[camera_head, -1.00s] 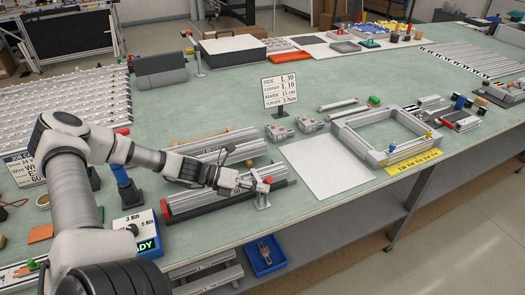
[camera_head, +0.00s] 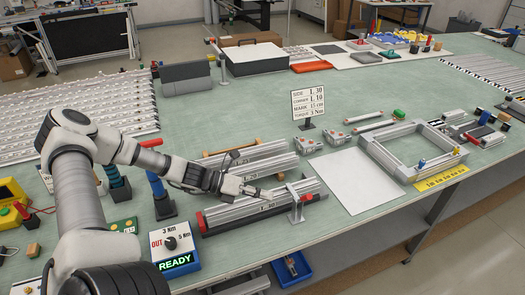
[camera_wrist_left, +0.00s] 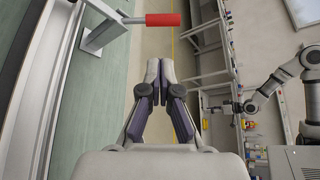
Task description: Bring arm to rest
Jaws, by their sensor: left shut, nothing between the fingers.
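My left gripper (camera_head: 262,193) reaches in from the left, above the grey aluminium profiles (camera_head: 252,209) near the table's front edge. It is shut and empty. In the left wrist view its fingertips (camera_wrist_left: 158,66) lie together, with nothing between them. Just right of it in the head view stands a metal toggle clamp (camera_head: 297,210) with a red handle. The red handle (camera_wrist_left: 163,19) shows ahead of the fingers in the left wrist view, apart from them. A white arm at the right of that view, seemingly my right one, ends in a small dark gripper (camera_wrist_left: 240,106); its jaws are unclear.
A torque box (camera_head: 174,243) reading READY stands below the forearm. A blue-handled tool (camera_head: 160,194) stands upright beside the arm. A sign (camera_head: 306,104), a white sheet (camera_head: 351,180) and a square metal frame (camera_head: 415,148) are farther right. The green table middle (camera_head: 235,108) is clear.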

